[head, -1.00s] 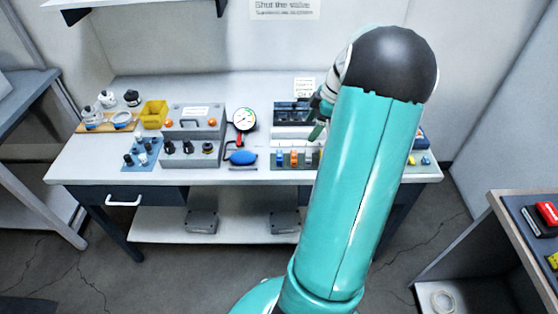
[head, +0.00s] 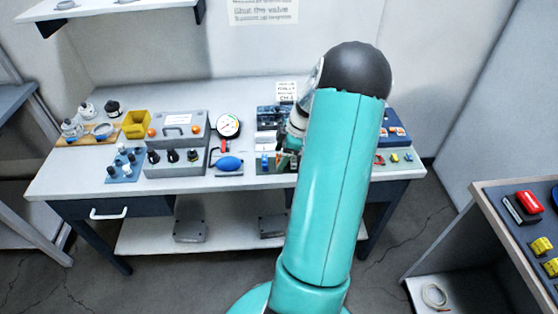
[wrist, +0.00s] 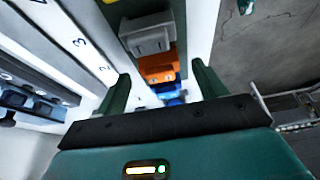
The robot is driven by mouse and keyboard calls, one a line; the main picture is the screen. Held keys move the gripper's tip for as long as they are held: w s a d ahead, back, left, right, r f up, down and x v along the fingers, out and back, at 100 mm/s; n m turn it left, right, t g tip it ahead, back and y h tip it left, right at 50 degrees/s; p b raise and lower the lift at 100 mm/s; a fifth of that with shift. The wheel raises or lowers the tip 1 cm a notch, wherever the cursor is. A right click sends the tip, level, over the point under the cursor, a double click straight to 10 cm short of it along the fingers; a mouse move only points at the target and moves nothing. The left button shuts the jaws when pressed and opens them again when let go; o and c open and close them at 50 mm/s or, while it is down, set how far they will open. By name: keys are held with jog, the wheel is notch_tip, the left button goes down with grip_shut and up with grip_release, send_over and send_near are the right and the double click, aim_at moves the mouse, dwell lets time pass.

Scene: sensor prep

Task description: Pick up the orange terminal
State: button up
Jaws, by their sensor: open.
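The orange terminal (wrist: 158,67) shows in the wrist view, in a row with a grey terminal (wrist: 148,35) on one side and blue terminals (wrist: 170,95) on the other. My gripper (wrist: 161,76) is open, with its two green fingers to the left and right of the row and the orange terminal between them in the picture. I cannot tell how far the fingertips are above it. In the head view my gripper (head: 284,158) is low over the front of the bench, and my arm hides most of the terminal row. A blue terminal (head: 265,161) shows left of it.
The white bench (head: 230,90) also holds a pressure gauge (head: 228,126), a blue bulb (head: 229,163), a grey case (head: 180,130) and a yellow bin (head: 136,124). In the wrist view, a numbered white strip (wrist: 88,50) lies left of the terminals. A side bench (head: 480,200) stands at the right.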

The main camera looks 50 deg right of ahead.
jog(key=shift+x, duration=1)
jog(key=c, duration=1.1)
jog(key=shift+o, duration=0.2)
jog(key=shift+r, duration=0.1)
jog(key=shift+r, duration=0.4)
notch_tip(320, 180, up, 2)
jog(key=shift+r, duration=0.15)
jog(key=s+a+r, duration=0.6)
jog(key=s+r, duration=0.3)
jog(key=s, duration=0.3)
jog(key=shift+a+r, duration=0.4)
jog(key=shift+s, duration=0.2)
